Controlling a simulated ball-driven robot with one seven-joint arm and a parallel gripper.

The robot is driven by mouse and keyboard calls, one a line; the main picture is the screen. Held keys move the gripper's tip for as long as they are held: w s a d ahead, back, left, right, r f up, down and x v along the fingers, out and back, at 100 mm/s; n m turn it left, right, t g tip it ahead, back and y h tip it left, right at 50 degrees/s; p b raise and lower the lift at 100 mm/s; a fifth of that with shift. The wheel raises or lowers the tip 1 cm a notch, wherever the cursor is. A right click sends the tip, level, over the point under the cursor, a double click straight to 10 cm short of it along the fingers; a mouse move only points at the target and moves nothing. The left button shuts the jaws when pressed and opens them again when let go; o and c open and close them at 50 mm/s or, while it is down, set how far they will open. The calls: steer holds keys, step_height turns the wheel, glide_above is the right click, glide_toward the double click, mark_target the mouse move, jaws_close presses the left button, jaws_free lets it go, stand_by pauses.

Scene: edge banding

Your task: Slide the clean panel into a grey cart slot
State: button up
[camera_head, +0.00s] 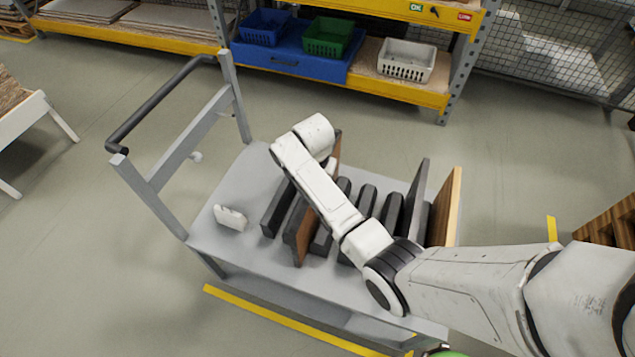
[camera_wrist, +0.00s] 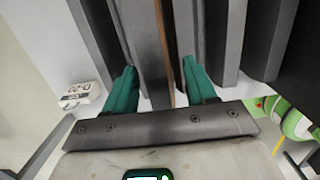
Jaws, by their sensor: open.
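The grey cart (camera_head: 225,245) carries a row of dark dividers (camera_head: 277,208) with slots between them. A brown-faced panel (camera_head: 303,238) stands upright between dividers near the left of the row, partly hidden by my arm. In the wrist view a thin panel edge with a brown strip (camera_wrist: 164,50) runs between the two teal fingers of my gripper (camera_wrist: 160,88). The fingers are open, with a gap on each side of the panel. In the head view my arm hides the fingertips. A light wood panel (camera_head: 446,205) stands at the row's right end.
A small white labelled item (camera_head: 230,217) lies on the cart's left; it also shows in the wrist view (camera_wrist: 80,94). The cart's handle (camera_head: 160,100) rises at left. A shelf with blue, green and white bins (camera_head: 405,60) stands behind. Floor between is clear.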

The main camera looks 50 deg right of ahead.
steer(key=r, duration=0.6)
steer(key=a+r, duration=0.1)
steer(key=r, duration=0.2)
steer(key=shift+s+r, duration=0.15)
steer(key=shift+r, duration=0.1)
steer(key=s+a+f+m, duration=0.5)
steer(key=s+a+m, duration=0.4)
steer(key=s+m, duration=0.25)
steer(key=s+a+r+m+y, duration=0.1)
steer(key=s+a+m, duration=0.3)
steer(key=s+m, duration=0.7)
steer(key=s, duration=0.3)
steer(key=shift+r, duration=0.2)
steer(key=shift+s, duration=0.1)
